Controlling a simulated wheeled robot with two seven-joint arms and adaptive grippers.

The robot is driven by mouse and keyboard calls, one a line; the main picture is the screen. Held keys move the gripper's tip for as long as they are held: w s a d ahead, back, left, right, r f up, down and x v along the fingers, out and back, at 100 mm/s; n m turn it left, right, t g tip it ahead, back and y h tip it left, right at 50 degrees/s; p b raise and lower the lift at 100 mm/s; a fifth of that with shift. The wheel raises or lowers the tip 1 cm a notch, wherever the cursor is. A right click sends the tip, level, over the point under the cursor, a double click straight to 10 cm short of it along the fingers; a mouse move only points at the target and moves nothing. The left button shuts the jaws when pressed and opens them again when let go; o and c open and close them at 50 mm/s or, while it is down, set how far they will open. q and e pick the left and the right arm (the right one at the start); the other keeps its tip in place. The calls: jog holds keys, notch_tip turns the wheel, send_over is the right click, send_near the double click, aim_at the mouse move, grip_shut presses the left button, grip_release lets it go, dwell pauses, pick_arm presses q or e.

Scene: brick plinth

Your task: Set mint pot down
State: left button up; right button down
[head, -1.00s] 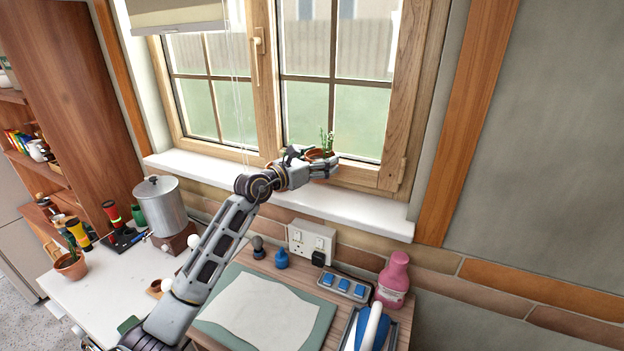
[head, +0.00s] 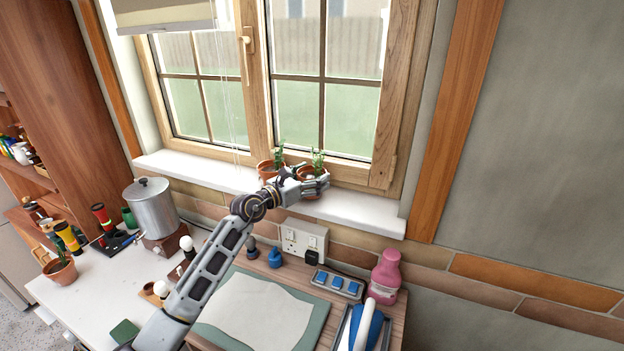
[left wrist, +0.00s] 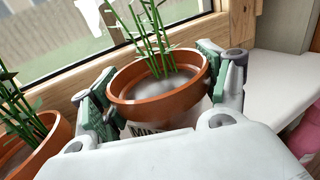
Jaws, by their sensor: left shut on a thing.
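The mint pot (head: 307,172), a terracotta pot with thin green stems, is held upright by my left gripper (head: 314,187) at the white windowsill (head: 365,208). In the left wrist view the mint pot (left wrist: 157,108) sits between both green-padded fingers (left wrist: 162,92), which are shut on it. The pot's base is hidden by the gripper, so I cannot tell whether it touches the sill. A second potted plant (head: 266,170) stands on the sill just left of it, and it also shows in the left wrist view (left wrist: 50,135). My right gripper is not in view.
The sill to the right of the held pot is clear. The wooden window frame (head: 383,178) is close behind. Below are a wall socket (head: 303,240), a pink bottle (head: 386,277) and a blue switch strip (head: 338,284). Another potted plant (head: 60,270) stands on the white counter at left.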

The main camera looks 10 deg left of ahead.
pick_arm(q)
jog(key=shift+f, duration=0.25)
jog(key=shift+f, duration=0.1)
jog(key=o, duration=1.3)
jog(key=shift+f, duration=0.1)
